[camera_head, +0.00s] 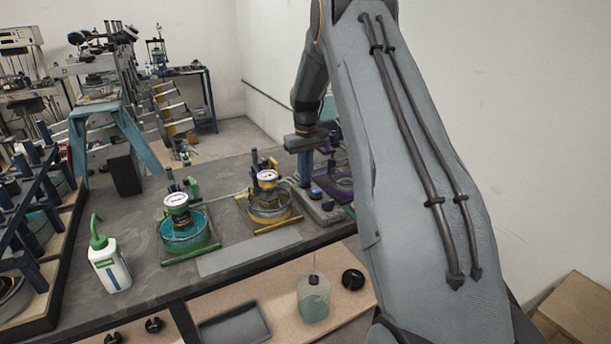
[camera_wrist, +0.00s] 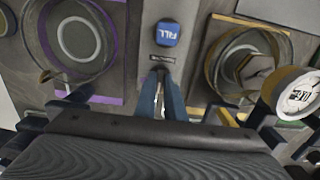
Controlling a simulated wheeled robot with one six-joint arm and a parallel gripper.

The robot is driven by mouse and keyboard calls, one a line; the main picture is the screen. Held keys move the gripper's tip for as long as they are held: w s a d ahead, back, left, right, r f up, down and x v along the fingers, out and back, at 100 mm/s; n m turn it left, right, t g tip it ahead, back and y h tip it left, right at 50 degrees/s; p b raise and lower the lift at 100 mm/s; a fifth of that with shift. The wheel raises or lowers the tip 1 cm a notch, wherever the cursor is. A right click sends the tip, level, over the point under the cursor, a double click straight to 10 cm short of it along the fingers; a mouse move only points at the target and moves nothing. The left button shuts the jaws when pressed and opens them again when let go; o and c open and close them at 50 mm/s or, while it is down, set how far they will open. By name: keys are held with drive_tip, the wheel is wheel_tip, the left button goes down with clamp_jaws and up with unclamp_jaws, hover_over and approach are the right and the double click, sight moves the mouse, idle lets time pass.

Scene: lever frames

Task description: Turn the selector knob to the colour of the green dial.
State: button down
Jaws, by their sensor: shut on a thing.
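The green dial (camera_head: 177,200) is a white-faced gauge above a green-rimmed glass bowl, left of the middle in the head view. The grey control box (camera_head: 325,212) stands right of the yellow station, with a blue FILL button (camera_wrist: 167,33) on it. My gripper (camera_head: 305,178) reaches down onto this box. In the wrist view its two blue fingers (camera_wrist: 161,82) close at the box, below the FILL button and a small dark label. They are shut on the selector knob, which is mostly hidden between them. I cannot read which colour the knob points to.
A yellow-based station with a white dial (camera_head: 267,176) stands left of the box, and a purple-ringed station (camera_wrist: 78,40) on its other side. A white bottle with a green spout (camera_head: 108,265) stands at the left. A grey plate lies bare in front.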

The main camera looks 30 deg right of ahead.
drive_tip(key=shift+n, duration=0.4)
drive_tip(key=n+b, duration=0.1)
drive_tip(key=n, duration=0.3)
drive_tip(key=shift+b, duration=0.3)
drive_tip(key=shift+n+b, duration=0.3)
drive_tip(key=shift+n, duration=2.2)
drive_tip(key=c, duration=1.8)
unclamp_jaws()
drive_tip(key=shift+c, duration=0.2)
drive_tip(key=shift+r, duration=0.1)
wheel_tip(320, 180, up, 8)
drive_tip(key=shift+a+f+b, duration=0.1)
drive_tip(key=shift+f+b, duration=0.1)
drive_tip(key=shift+b, duration=1)
